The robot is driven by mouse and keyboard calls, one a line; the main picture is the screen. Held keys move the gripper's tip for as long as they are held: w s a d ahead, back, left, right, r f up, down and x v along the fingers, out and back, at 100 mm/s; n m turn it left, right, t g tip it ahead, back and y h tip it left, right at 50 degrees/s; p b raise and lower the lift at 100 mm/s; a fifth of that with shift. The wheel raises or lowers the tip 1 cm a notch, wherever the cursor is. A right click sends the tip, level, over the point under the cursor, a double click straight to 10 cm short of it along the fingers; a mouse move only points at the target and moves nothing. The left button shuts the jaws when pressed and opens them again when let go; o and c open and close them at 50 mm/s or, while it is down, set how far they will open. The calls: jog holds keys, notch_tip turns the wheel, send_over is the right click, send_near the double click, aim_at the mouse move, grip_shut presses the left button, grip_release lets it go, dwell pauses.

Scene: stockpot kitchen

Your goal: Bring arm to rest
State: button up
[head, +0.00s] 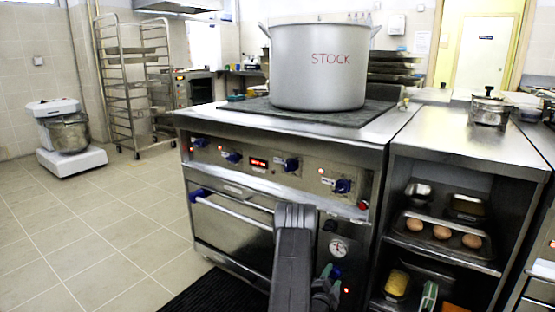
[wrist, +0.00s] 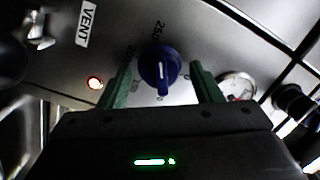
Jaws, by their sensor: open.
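My gripper (wrist: 163,78) is open in the wrist view. Its two green fingers stand apart, one on each side of a blue knob (wrist: 159,66). I see gaps between the fingers and the knob, and the gripper holds nothing. The knob's white pointer line points down in that view, with temperature marks around it. In the head view my arm (head: 293,255) reaches low in front of the oven (head: 235,222). The gripper is mostly hidden there, near the right-hand control panel.
A large pot marked STOCK (head: 318,70) stands on the cooktop. A red light (wrist: 95,83) and a round gauge (wrist: 238,87) flank the knob. A steel shelf unit with eggs on a tray (head: 483,258) stands close on the right. Open tiled floor (head: 75,220) lies left.

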jog(key=n, duration=0.5)
jog(key=shift+r+g, duration=0.15)
jog(key=shift+g, duration=0.15)
jog(key=shift+n+g, duration=0.4)
jog(key=shift+n, duration=1.5)
jog(key=shift+a, duration=0.2)
